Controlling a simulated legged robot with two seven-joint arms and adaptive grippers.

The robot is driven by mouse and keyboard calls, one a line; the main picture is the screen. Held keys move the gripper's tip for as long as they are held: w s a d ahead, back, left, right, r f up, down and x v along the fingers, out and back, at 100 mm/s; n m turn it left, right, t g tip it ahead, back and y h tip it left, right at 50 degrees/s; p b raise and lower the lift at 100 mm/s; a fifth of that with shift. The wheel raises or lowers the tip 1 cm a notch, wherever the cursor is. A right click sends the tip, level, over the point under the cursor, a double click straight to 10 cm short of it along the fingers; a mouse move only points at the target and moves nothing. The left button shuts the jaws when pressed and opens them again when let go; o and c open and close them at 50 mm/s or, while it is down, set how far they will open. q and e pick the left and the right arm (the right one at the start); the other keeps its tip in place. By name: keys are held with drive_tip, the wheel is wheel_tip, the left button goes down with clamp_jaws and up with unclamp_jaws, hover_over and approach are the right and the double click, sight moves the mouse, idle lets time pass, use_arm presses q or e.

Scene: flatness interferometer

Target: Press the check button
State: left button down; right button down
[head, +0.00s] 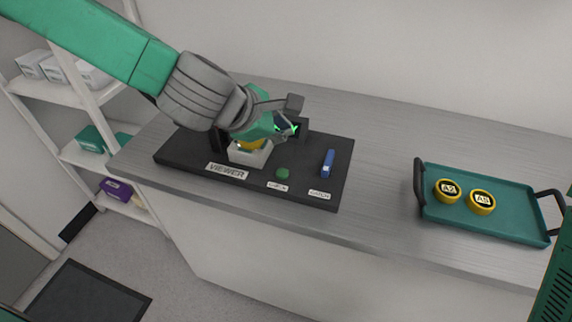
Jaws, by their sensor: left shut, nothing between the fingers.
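The green check button (282,173) sits on the front part of the black viewer base (215,156), above a small white label (278,186). My left gripper (289,112) is over the back of the base, behind and above the button and apart from it. It is shut and empty. It partly hides the viewer's small dark screen (285,127), which shows some green. A pale block (249,156) with a yellow round piece (250,144) on it stands below my left gripper, partly hidden. My right gripper is not in view.
A blue lever (328,163) stands right of the button. A teal tray (515,210) with black handles holds two yellow round pieces (447,190) at the right. The grey worktop (382,180) between base and tray is clear. White shelves (60,93) stand at the left.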

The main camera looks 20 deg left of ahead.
sight(282, 172)
use_arm(q)
drive_tip(key=shift+a+f, duration=0.15)
drive_tip(key=shift+a, duration=0.25)
drive_tip(key=f+b, duration=0.7)
drive_tip(key=shift+d+f, duration=0.2)
drive_tip(key=shift+f, duration=0.05)
drive_tip(key=shift+a+f+b, duration=0.1)
drive_tip(key=shift+f+b, duration=0.35)
drive_tip(key=shift+f, duration=0.15)
drive_tip(key=shift+f, duration=0.1)
idle(0.6)
drive_tip(key=shift+s+f, duration=0.1)
drive_tip(key=shift+f, duration=0.15)
